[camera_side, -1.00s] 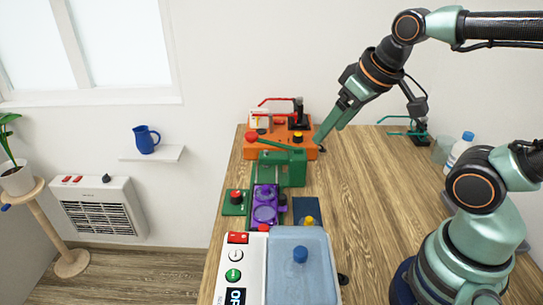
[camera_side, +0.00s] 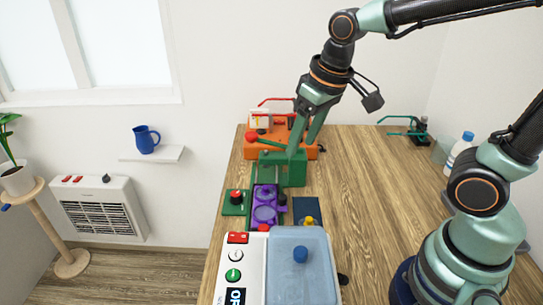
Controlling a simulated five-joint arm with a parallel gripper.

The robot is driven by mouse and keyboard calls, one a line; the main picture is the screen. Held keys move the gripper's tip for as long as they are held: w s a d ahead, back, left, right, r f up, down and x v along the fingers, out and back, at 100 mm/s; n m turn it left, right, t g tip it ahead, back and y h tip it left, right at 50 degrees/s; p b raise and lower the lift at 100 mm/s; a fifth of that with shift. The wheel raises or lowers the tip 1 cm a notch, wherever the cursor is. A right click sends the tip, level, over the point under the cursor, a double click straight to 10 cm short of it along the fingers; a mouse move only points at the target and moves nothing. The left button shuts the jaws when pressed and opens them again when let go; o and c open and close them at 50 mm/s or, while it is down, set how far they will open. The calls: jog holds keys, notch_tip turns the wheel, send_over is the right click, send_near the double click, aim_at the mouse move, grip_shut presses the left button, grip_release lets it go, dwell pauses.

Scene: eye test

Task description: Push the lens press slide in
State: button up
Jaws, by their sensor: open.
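The lens press is a green machine (camera_side: 293,172) in the middle of the table's left part, with a block-shaped body and a handle on top. Its purple slide (camera_side: 265,215) has round holders and sticks out from the press toward the camera. My gripper (camera_side: 301,147) is open, pointing down, at the top of the green body in the picture. Its fingers overlap the press and the orange machine behind. I cannot tell if they touch the press. The gripper is farther from the camera than the purple slide and apart from it.
An orange machine (camera_side: 267,150) stands behind the press. A green pad with a red button (camera_side: 236,197) lies left of the slide. A white machine with a blue-grey lid (camera_side: 300,275) fills the front. A bottle (camera_side: 459,148) stands at the right. The table's middle right is clear.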

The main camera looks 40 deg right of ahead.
aim_at(264, 228)
jog(key=w+a+f+g, duration=0.3)
jog(key=a+f, duration=0.5)
jog(key=shift+n, duration=0.3)
notch_tip(264, 228, down, 12)
jog(key=shift+d+r, duration=0.15)
grip_shut()
dwell(1.2)
